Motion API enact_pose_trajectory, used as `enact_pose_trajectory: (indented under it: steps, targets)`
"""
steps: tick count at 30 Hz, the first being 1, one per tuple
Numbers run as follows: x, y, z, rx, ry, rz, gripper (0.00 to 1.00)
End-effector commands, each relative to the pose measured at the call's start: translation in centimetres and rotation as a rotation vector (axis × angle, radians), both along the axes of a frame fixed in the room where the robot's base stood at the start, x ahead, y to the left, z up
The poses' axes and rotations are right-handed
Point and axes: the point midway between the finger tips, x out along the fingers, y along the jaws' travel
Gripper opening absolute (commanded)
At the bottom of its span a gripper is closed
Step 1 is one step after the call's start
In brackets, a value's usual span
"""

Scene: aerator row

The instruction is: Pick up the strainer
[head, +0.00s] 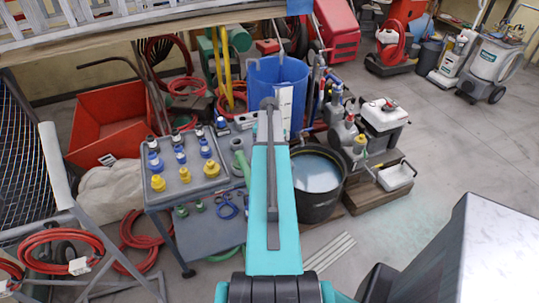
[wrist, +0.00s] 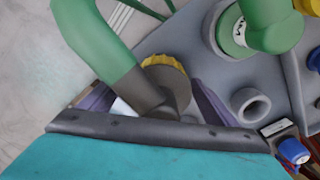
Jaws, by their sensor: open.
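In the wrist view, the purple fingers of my gripper (wrist: 150,90) are apart. Between them show the dark grey end of a bent green hose (wrist: 90,38) and a round part with a yellow ribbed rim (wrist: 165,66). This round part may be the strainer, but I cannot tell for certain. The dark bar of my gripper hides its lower side, and I cannot tell whether the fingers touch it. In the head view, my arm hides the gripper; a green hose (head: 243,167) shows just left of it at the grey cart's right edge.
The grey cart (head: 182,204) carries several blue, yellow and grey fittings. Right of my arm stands a black tub of water (head: 319,180); a blue barrel (head: 272,82) is behind. A green fitting (wrist: 236,40) stands nearby in the wrist view. The floor at right is open.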

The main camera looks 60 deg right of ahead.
Motion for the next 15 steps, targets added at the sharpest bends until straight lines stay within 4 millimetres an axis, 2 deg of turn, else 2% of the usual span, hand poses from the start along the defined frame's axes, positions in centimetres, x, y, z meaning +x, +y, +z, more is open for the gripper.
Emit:
enact_pose_trajectory:
  steps: [5, 6, 15]
  targets:
    - [0.02, 0.01, 0.02, 0.0, 0.0, 0.0, 0.82]
    - [0.03, 0.01, 0.02, 0.0, 0.0, 0.0, 0.79]
    - [0.04, 0.04, 0.02, 0.0, 0.0, 0.001, 0.28]
